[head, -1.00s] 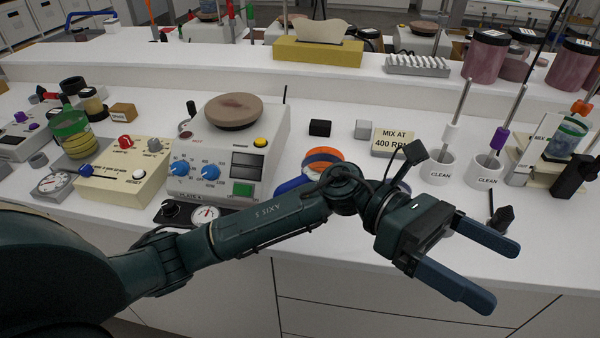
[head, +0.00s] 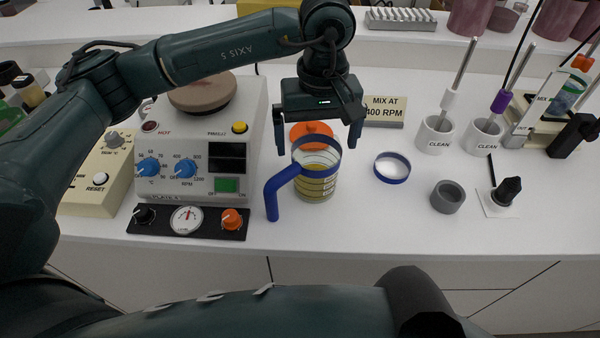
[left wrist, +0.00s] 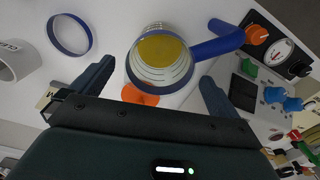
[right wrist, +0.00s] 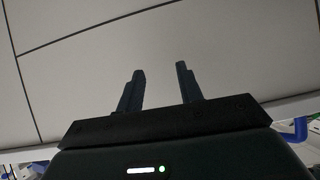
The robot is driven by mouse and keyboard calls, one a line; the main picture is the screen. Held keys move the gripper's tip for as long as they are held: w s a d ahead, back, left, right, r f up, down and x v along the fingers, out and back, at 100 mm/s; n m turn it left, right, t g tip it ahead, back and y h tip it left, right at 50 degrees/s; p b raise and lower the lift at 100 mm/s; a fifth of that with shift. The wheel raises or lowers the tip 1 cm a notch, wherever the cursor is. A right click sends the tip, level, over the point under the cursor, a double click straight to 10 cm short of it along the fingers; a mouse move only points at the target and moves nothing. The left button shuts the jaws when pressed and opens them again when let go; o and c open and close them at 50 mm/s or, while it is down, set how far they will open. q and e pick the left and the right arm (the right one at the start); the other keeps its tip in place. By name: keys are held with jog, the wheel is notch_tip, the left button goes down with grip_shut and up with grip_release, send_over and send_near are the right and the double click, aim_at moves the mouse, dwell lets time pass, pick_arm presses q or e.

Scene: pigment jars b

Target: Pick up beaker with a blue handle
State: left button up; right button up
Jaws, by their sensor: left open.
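The beaker (head: 318,187) is clear with a blue rim, dark graduation lines and yellow contents, and stands upright on the white bench. Its blue handle (head: 273,193) sticks out to the left. In the left wrist view the beaker (left wrist: 158,60) shows between and beyond the fingertips, with the handle (left wrist: 218,42) to the right. My left gripper (head: 316,148) is open and empty, pointing down at the beaker's far side, its fingers spread wider than the rim. My right gripper (right wrist: 160,72) is open and empty, facing pale cabinet fronts in the right wrist view.
An orange round thing (head: 312,130) lies just behind the beaker. The hotplate (head: 205,140) and a gauge panel (head: 188,222) stand close on the left. The bench front is clear.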

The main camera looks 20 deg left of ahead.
aim_at(301, 179)
pick_arm(q)
jog(key=shift+f+p, duration=0.95)
jog(key=shift+f, duration=3)
jog(key=c, duration=1.2)
